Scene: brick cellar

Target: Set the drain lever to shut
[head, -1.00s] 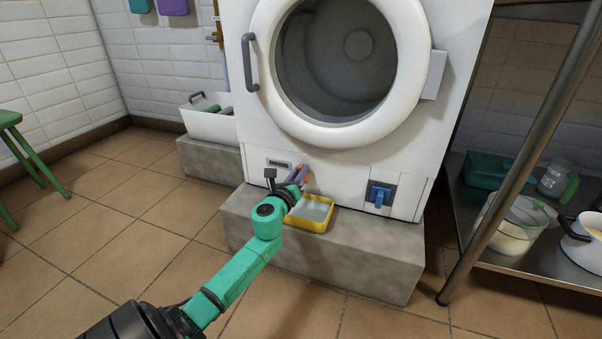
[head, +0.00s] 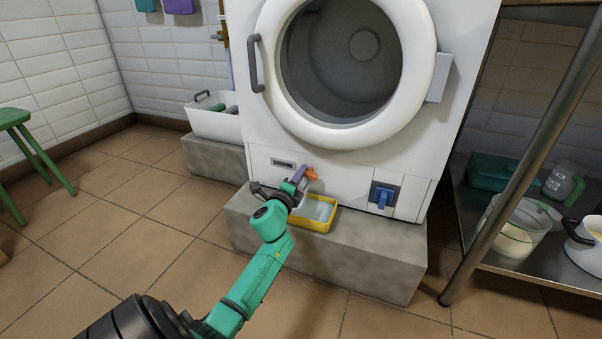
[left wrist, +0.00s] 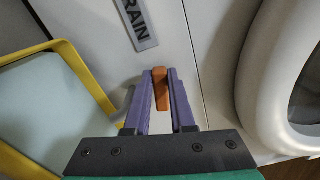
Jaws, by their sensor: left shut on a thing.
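The drain lever is a small orange handle (head: 311,173) low on the front of the white machine, just right of a small grey label plate (head: 283,163). In the left wrist view the lever (left wrist: 161,90) stands between the two purple fingers, and the plate (left wrist: 136,22) shows the letters "RAIN". My left gripper (head: 303,173) is shut on the lever. In the head view its fingers and wrist partly cover the lever, and the lever's pivot is hard to see. My right gripper is not in view.
A yellow-rimmed tray (head: 314,230) sits on the concrete plinth (head: 340,262) below the lever. A blue handle (head: 383,197) is further right on the machine. A metal table leg (head: 520,165) and a shelf stand right.

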